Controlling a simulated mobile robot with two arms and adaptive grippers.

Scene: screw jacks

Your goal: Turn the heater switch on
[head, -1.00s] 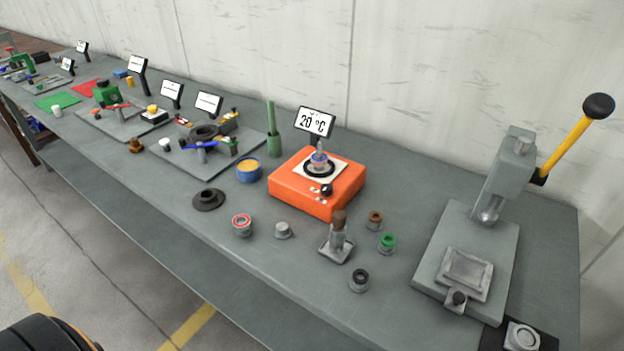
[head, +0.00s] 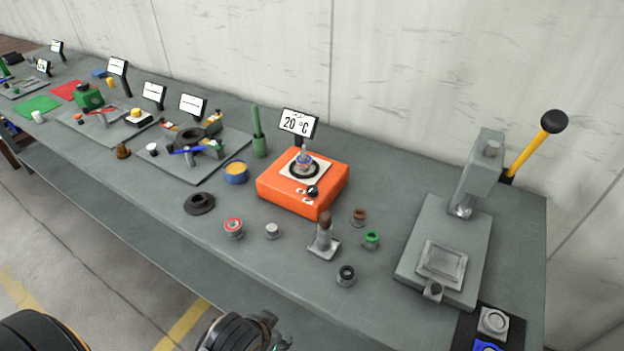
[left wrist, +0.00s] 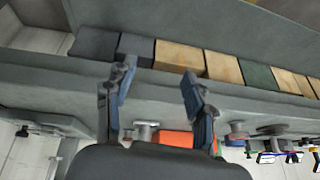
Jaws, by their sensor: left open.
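The orange heater (head: 278,198) stands mid-table with a white plate on top holding a small ringed part (head: 304,163). A dark round knob, apparently the heater switch (head: 312,191), sits at its front edge beside small markings. A display (head: 298,122) behind it reads 20 °C. My left arm's end (head: 242,335) shows at the bottom edge of the head view, in front of the table and well short of the heater. In the left wrist view my left gripper (left wrist: 158,76) is open and empty, and part of the orange heater (left wrist: 175,139) shows behind it. My right gripper is not in view.
A press with a yellow lever (head: 530,150) stands at the right. A post on a square base (head: 323,240) and several small rings and caps stand in front of the heater. A green post (head: 258,135) and blue cup (head: 236,173) are at its left. The wall is behind.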

